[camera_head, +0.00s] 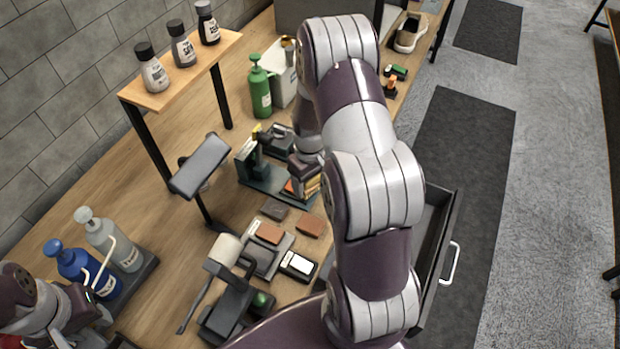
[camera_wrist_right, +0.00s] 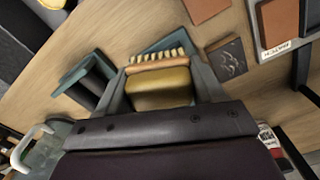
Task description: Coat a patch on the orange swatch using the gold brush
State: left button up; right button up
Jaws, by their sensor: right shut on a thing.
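My right gripper (camera_wrist_right: 160,95) is shut on the gold brush (camera_wrist_right: 158,89), whose pale bristles point away from the gripper. In the head view, the right gripper (camera_head: 305,180) is low over the bench beside the teal holder (camera_head: 262,183), partly hidden by my arm. An orange-brown swatch (camera_head: 269,232) lies on a labelled board, also in the right wrist view (camera_wrist_right: 281,22). A second, loose orange-brown swatch (camera_head: 310,227) lies to its right, also at the wrist view's top (camera_wrist_right: 206,7). The brush is apart from both. My left gripper (camera_head: 88,312) is by the blue bottle; its jaws are unclear.
A dark swatch (camera_head: 275,210) lies near the board. A stand with a pale roll (camera_head: 226,249) stands in front. Blue (camera_head: 75,264) and grey (camera_head: 108,242) pump bottles are at left, a green one (camera_head: 260,92) behind. A raised shelf (camera_head: 180,78) holds small bottles. An open drawer (camera_head: 437,240) is at right.

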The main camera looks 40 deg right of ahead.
jog(key=shift+f, duration=0.45)
